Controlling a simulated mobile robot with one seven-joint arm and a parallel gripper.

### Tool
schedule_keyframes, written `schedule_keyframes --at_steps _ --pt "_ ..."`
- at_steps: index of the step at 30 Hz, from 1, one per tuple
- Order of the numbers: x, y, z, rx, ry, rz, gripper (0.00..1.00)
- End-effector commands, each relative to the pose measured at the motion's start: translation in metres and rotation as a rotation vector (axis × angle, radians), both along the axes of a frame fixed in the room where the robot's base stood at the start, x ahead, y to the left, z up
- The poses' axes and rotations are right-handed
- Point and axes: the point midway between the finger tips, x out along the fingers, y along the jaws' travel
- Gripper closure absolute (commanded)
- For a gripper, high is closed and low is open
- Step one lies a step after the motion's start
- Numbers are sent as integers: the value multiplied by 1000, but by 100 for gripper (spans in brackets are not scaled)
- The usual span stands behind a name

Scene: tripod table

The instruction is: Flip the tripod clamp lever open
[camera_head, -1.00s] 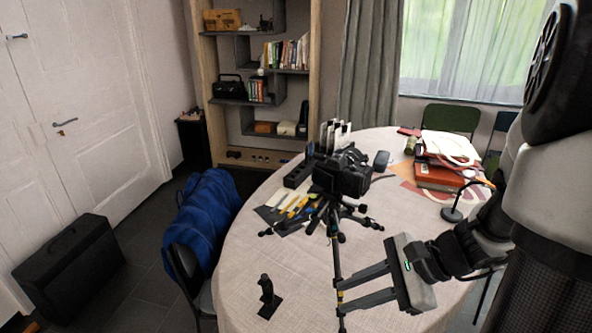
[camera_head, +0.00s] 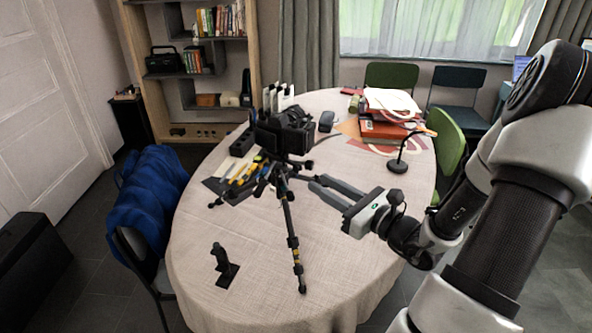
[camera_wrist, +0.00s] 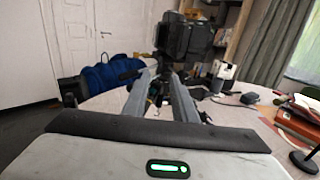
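A black tripod (camera_head: 292,240) stands on the round table with its legs spread. It carries a black camera (camera_head: 285,128), which also shows at the top of the wrist view (camera_wrist: 185,38). My gripper (camera_head: 317,181) is to the right of the tripod, its two grey fingers pointing at the upper legs below the camera. The fingers are apart, with a gap between them. In the wrist view, dark tripod parts (camera_wrist: 158,90) show between and beyond my fingers. I cannot make out the clamp lever or tell whether the fingers touch the tripod.
The table (camera_head: 240,295) has a small black stand (camera_head: 224,265) at front left, tools (camera_head: 240,175) behind the tripod, and red books (camera_head: 385,128) and a black lamp (camera_head: 398,165) at back right. A blue-draped chair (camera_head: 150,200) stands left. The front right tabletop is clear.

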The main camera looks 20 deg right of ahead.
Motion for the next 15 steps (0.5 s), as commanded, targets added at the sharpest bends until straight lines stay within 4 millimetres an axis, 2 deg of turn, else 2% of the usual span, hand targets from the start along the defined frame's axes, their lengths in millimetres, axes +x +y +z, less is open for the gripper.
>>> schedule_keyframes --at_steps 3,9,15 --pt "25 12 0 0 -2 5 75" --pt "61 28 -1 0 -1 4 75" --pt "84 37 0 -1 0 2 75"
